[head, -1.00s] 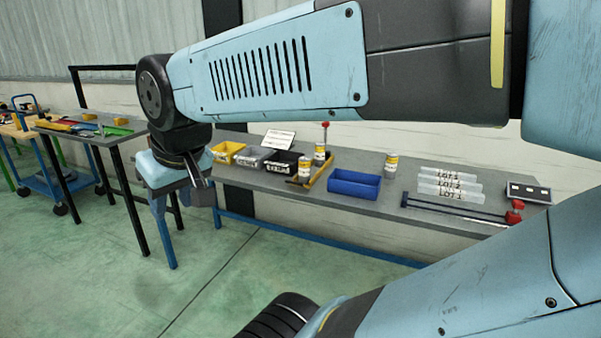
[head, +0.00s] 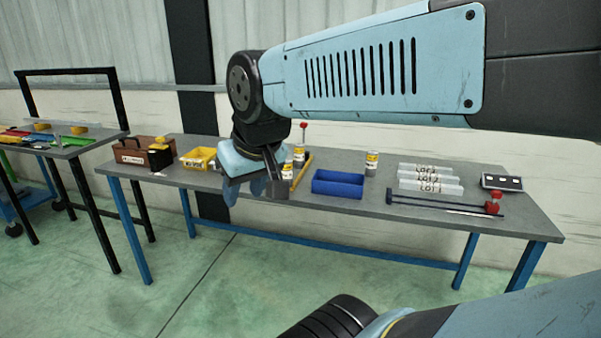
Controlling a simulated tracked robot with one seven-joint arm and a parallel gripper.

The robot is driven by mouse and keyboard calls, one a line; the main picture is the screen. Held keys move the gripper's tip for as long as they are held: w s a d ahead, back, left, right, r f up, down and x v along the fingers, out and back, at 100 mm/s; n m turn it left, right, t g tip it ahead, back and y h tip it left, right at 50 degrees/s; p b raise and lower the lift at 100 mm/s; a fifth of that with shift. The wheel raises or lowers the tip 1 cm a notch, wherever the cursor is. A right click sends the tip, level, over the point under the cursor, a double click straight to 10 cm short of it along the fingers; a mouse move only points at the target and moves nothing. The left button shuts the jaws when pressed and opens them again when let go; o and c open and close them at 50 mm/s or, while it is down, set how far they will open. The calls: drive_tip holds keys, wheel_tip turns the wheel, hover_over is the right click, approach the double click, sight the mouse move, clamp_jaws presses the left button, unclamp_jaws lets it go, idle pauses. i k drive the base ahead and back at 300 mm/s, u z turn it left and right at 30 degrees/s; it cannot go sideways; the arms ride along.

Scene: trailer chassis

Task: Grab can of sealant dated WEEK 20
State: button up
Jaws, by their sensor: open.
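Several small white-and-yellow cans stand upright on the grey bench. One can (head: 371,163) stands alone just behind the right end of the blue bin. Two more, a rear can (head: 299,155) and a front can (head: 287,170), stand close together to the left of that bin, partly covered by my gripper. The dates on the cans are too small to read. My gripper (head: 256,190) is open and empty, pointing down in front of the bench's left-middle part, left of the pair of cans. It appears apart from every can.
The bench (head: 400,218) holds a blue bin (head: 338,184), a yellow bin (head: 198,159), a brown box (head: 135,150), clear LOT-marked strips (head: 428,178), a dark tray (head: 502,182) and red-ended dark bars (head: 445,204). Another table (head: 75,146) stands left. Floor in front is clear.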

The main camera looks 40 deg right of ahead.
sight(287, 172)
drive_tip(key=z, duration=0.05)
drive_tip(key=i, duration=1)
drive_tip(key=z, duration=0.1)
